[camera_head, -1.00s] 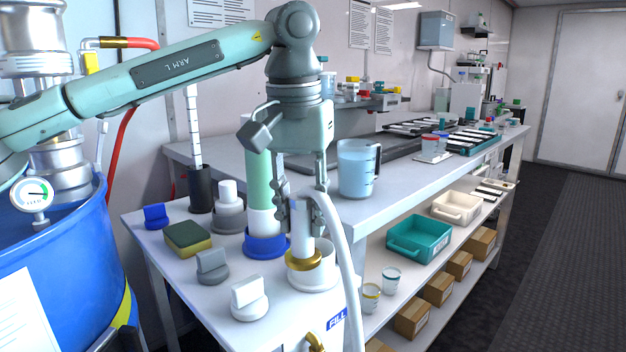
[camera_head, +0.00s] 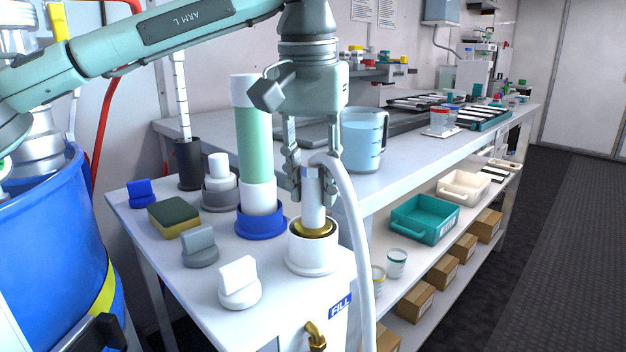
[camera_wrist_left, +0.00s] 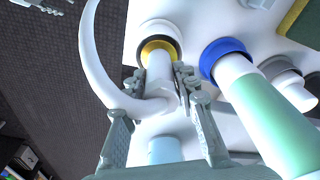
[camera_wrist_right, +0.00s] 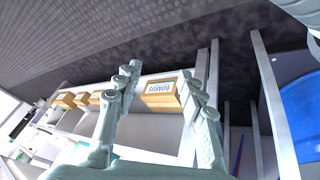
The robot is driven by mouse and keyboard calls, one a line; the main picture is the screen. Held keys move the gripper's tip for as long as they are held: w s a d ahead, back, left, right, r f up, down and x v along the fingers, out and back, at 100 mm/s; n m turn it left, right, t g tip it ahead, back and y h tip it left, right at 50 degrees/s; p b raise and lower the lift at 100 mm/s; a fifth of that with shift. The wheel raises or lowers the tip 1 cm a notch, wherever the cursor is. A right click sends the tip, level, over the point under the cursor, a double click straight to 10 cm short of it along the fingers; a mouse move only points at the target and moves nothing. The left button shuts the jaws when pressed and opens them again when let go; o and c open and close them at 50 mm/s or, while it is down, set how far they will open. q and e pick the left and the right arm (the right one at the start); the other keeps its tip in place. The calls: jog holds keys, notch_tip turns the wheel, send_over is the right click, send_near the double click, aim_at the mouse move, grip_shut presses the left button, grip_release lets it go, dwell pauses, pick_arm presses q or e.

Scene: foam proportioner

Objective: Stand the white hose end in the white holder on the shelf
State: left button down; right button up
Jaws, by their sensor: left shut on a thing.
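The white hose end (camera_head: 314,200) is upright with a brass collar (camera_head: 313,228) at its lower end. My left gripper (camera_head: 313,178) is shut on its upper part, and the white hose (camera_head: 354,235) bends over and hangs to the right. The collar sits within the rim of the white holder (camera_head: 313,256) on the shelf; how deep it goes is hidden. In the left wrist view the collar (camera_wrist_left: 157,50) shows inside the holder's dark opening. My right gripper (camera_wrist_right: 160,78) is open and empty in the right wrist view, away from the holder.
A green-and-white cylinder (camera_head: 252,140) stands in a blue holder (camera_head: 260,224) close left of the hose end. A grey plug (camera_head: 200,246), a white plug (camera_head: 239,283) and a sponge (camera_head: 174,216) lie further left. A jug (camera_head: 362,140) stands behind on the bench.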

aim_at(312, 208)
pick_arm(q)
notch_tip(312, 208, down, 2)
jog(key=shift+f+b, duration=0.15)
jog(key=shift+b, duration=0.85)
jog(key=shift+f, duration=0.15)
pick_arm(e)
jog(key=w+a+r+n+t+y, duration=0.1)
jog(key=w+a+r+t+y, duration=0.2)
jog(key=w+a+r+t, duration=0.3)
jog(key=w+a, duration=0.2)
jog(key=w, duration=0.1)
jog(key=shift+w+a, duration=0.25)
jog(key=shift+a, duration=0.15)
pick_arm(q)
jog(key=shift+p, duration=0.35)
pick_arm(e)
jog(key=shift+r, duration=0.55)
pick_arm(q)
jog(key=shift+f+b, duration=0.35)
jog(key=shift+f, duration=0.25)
pick_arm(e)
jog(key=shift+f, duration=0.35)
pick_arm(q)
jog(key=c, duration=1.4)
grip_release()
jog(key=shift+c, duration=0.2)
